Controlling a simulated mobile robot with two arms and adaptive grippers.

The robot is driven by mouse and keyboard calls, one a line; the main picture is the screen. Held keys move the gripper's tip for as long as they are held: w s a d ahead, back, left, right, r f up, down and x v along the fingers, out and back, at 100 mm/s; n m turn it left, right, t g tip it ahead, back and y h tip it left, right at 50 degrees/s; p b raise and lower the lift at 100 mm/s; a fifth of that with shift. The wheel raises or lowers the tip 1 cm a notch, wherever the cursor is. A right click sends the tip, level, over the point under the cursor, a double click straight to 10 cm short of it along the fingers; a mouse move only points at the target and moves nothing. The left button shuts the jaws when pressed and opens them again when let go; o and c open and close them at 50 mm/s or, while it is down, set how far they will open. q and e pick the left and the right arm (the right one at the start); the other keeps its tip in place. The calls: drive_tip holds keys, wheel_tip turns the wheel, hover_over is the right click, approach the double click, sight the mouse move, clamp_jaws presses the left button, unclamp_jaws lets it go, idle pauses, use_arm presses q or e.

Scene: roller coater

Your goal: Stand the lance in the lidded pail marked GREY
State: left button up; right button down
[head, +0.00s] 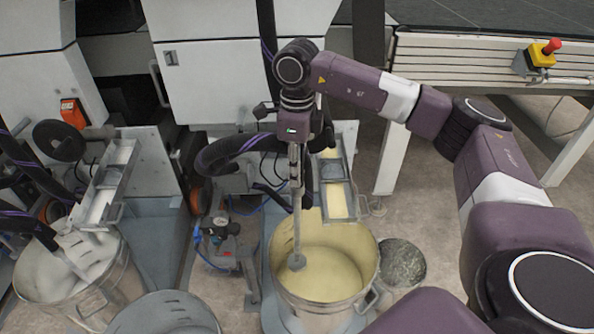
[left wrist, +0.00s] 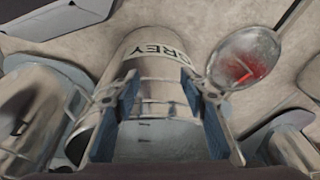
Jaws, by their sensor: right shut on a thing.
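My right gripper (head: 295,128) is shut on the lance (head: 295,205), a slim grey rod with a wider foot. The lance hangs nearly upright, its foot over or in the cream-filled open pail (head: 372,262); I cannot tell whether it touches the coating. In the left wrist view, a metal pail marked GREY (left wrist: 138,62) shows beyond and between the fingers of my open left gripper (left wrist: 165,90). The fingers have blue pads and hold nothing. A round grey top (head: 165,314) shows at the bottom of the head view; no marking is readable there.
Another open pail (head: 115,285) with pale coating stands at the left. A small speckled round top (head: 402,262) is right of the cream pail. A dark hose (head: 215,152) loops beside the lance. White machine cabinets (head: 215,80) stand behind. Floor is clear at the right.

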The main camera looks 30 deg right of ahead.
use_arm(q)
drive_tip(key=s+a+f+g+p, duration=0.2)
drive_tip(key=s+f+p, duration=0.5)
drive_tip(key=s+f, duration=0.95)
use_arm(e)
wheel_tip(320, 180, up, 9)
drive_tip(key=shift+w+f, duration=0.1)
drive_tip(key=shift+r, duration=0.25)
drive_tip(key=shift+d+r+p, duration=0.1)
drive_tip(key=shift+r+p, duration=0.4)
drive_tip(key=shift+r, duration=0.1)
wheel_tip(320, 180, up, 3)
drive_tip(key=shift+r+p, duration=0.2)
drive_tip(key=shift+p, duration=1.05)
use_arm(q)
drive_tip(key=s+r+p, duration=0.2)
drive_tip(key=s+a+r+p, duration=0.1)
drive_tip(key=s+p, duration=0.1)
drive_tip(key=shift+a+r, duration=0.2)
drive_tip(key=shift+r, duration=0.2)
use_arm(e)
wheel_tip(320, 180, up, 5)
drive_tip(key=shift+r, duration=0.2)
use_arm(q)
drive_tip(key=shift+o, duration=0.3)
